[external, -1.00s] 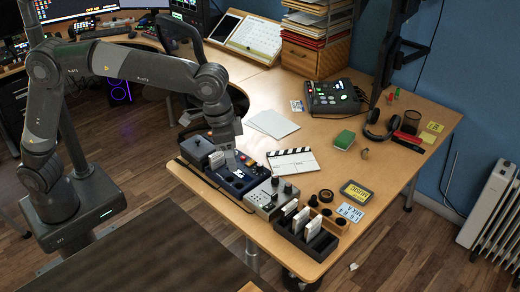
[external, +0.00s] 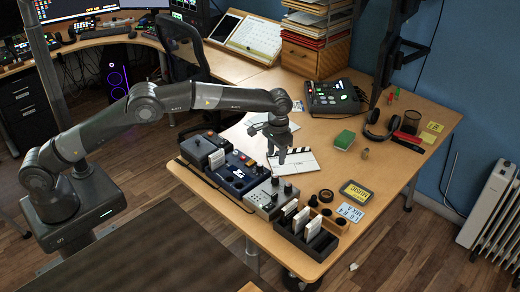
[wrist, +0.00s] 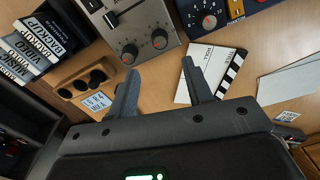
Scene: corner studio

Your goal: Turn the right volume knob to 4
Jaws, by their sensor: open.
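The grey control box (external: 262,199) stands near the desk's front edge and has two dark round knobs on its far side. The right knob (external: 288,188) is on the side toward the black rack. In the wrist view, which looks from the opposite side, this knob (wrist: 129,54) is the left one, and the other knob (wrist: 159,39) is to its right. Their dial numbers are too small to read. My gripper (external: 282,161) is open and empty, above the desk just behind the box. In the wrist view its fingers (wrist: 161,70) are spread, with the left fingertip close below the right knob in the picture.
A clapperboard (external: 294,163) lies beside the gripper. The blue device (external: 238,178) stands left of the grey box. A black rack of cassette boxes (external: 322,243) and a wooden holder (external: 327,213) with dark round pieces stand to its right.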

